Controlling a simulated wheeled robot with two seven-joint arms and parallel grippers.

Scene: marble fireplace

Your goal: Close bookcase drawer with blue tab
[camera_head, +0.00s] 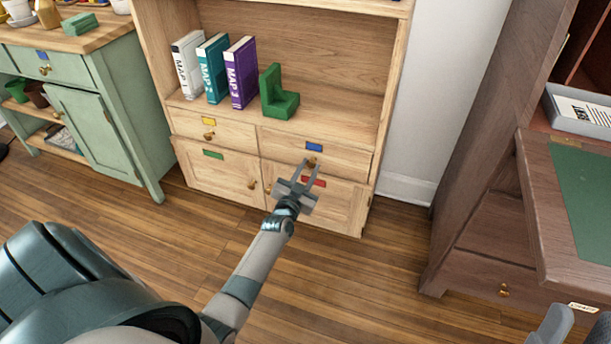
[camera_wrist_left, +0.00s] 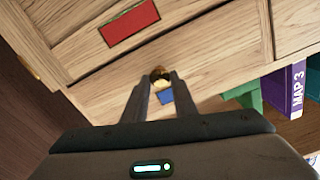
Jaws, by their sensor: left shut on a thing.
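The bookcase drawer with the blue tab (camera_head: 345,160) is the upper right one of the wooden bookcase. Its front looks about flush with the front beside it; I cannot tell if a small gap remains. The blue tab (camera_head: 314,147) sits above a round brass knob (camera_head: 311,162). My left gripper (camera_head: 310,168) reaches it from below and is shut on the knob. In the left wrist view the knob (camera_wrist_left: 160,76) shows between the fingertips, with the blue tab (camera_wrist_left: 166,96) beside it. Grey parts at the lower right of the head view may be my right gripper (camera_head: 572,328), cut off by the frame.
Drawer with yellow tab (camera_head: 225,130) is at left; green-tab (camera_head: 218,178) and red-tab (camera_head: 335,200) doors are below. Books (camera_head: 241,75) and a green bookend (camera_head: 279,98) stand above. A green cabinet (camera_head: 95,125) is left, a dark desk (camera_head: 500,230) right. Floor between is clear.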

